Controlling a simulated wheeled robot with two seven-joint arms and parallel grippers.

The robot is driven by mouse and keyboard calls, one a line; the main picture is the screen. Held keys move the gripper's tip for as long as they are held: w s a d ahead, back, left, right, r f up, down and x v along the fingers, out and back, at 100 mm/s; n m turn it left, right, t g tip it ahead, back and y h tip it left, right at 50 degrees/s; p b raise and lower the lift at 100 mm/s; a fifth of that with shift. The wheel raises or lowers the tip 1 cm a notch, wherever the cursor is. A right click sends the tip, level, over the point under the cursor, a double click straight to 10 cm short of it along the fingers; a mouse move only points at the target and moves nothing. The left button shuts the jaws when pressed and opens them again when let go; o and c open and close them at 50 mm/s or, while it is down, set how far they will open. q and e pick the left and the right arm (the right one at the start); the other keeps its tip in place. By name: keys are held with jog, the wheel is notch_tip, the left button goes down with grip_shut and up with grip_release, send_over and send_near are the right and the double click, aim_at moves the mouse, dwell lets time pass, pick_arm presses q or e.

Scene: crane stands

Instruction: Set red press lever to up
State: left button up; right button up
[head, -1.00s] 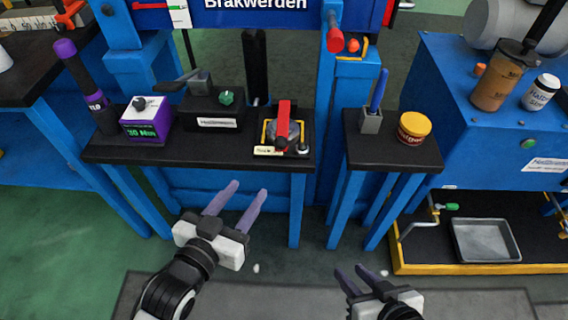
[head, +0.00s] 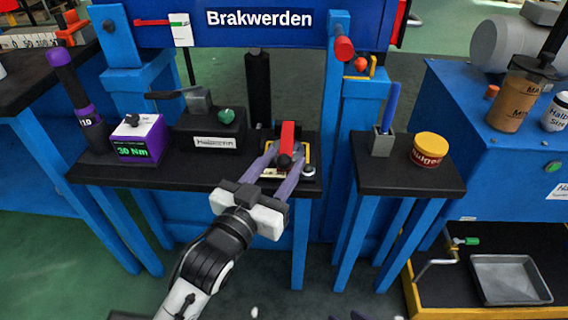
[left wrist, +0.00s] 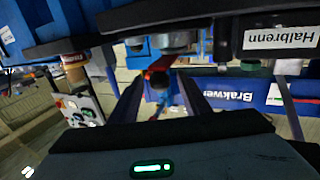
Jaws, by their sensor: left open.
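The red press lever (head: 287,135) sits on a yellow-edged switch base on the black bench shelf (head: 200,180), below the Brakwerden press beam. Its dark knob end points toward me. My left gripper (head: 284,165) is open, with its purple-grey fingers on either side of the lever's knob end; I cannot tell whether they touch it. In the left wrist view, which looks upside down, the red lever (left wrist: 160,66) and its dark knob show between the two fingers. Only a sliver of my right gripper (head: 362,316) shows at the bottom edge.
Left of the lever are a green-knobbed black box (head: 212,130), a purple torque box (head: 138,140) and a purple-banded tool (head: 78,95). A side stand (head: 408,175) holds a blue-handled holder (head: 383,135) and a yellow-lidded jar (head: 428,150). A blue post (head: 338,100) rises just right of the lever.

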pick_arm(q)
jog(key=shift+w+d, duration=0.3)
jog(key=shift+w, duration=0.3)
grip_shut()
